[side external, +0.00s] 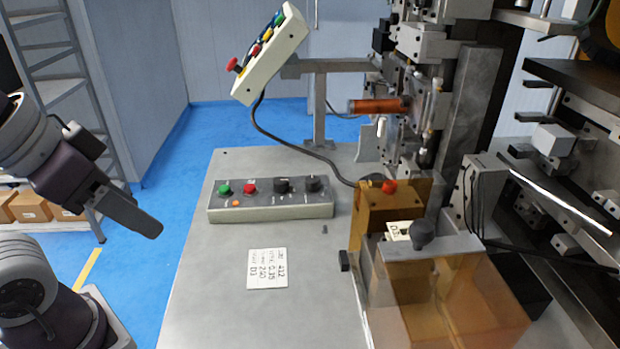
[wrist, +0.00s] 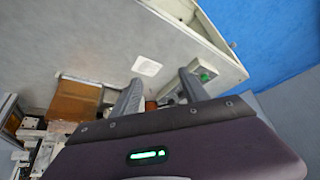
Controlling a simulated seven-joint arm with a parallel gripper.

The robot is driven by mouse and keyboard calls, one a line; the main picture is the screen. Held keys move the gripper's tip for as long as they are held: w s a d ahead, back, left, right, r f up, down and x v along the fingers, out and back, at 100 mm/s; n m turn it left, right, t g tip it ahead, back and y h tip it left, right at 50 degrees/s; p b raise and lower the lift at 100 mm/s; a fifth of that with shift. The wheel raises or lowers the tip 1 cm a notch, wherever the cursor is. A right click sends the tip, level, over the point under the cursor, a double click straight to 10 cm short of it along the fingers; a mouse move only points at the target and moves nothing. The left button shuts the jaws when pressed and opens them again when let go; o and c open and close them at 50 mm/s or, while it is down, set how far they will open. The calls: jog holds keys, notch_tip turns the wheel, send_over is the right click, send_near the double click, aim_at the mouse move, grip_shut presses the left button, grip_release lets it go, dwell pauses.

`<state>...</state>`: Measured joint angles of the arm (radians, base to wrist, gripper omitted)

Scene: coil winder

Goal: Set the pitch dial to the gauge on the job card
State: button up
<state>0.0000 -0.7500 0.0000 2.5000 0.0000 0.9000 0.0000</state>
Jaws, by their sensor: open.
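The white job card (side external: 267,268) lies flat on the grey bench, with printed lines that seem to read 412, 0.35, 240 and D1. It also shows in the wrist view (wrist: 146,66). A dark round knob (side external: 423,233) stands on a grey block at the right, beside a small pale plate (side external: 398,231) with a marking too small to read; I cannot tell for sure that it is the pitch dial. My gripper (side external: 148,224) is in the air left of the bench, away from card and knob. In the wrist view its fingers (wrist: 160,90) are apart and empty.
A control box (side external: 270,199) with green and red buttons and two black knobs sits on the bench. A tilted button pendant (side external: 268,53) hangs above it. An orange translucent cover (side external: 445,305) and the winder with a copper coil (side external: 378,105) stand right. The front-left bench is clear.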

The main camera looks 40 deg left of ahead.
dwell(0.4)
jog(key=g, duration=0.1)
send_over(311, 179)
jog(key=s, duration=0.4)
notch_tip(311, 179, down, 6)
jog(key=x, duration=0.7)
jog(key=shift+w, duration=0.3)
jog(key=shift+w+f, duration=0.1)
jog(key=shift+f, duration=0.15)
jog(key=shift+c, duration=0.4)
grip_shut()
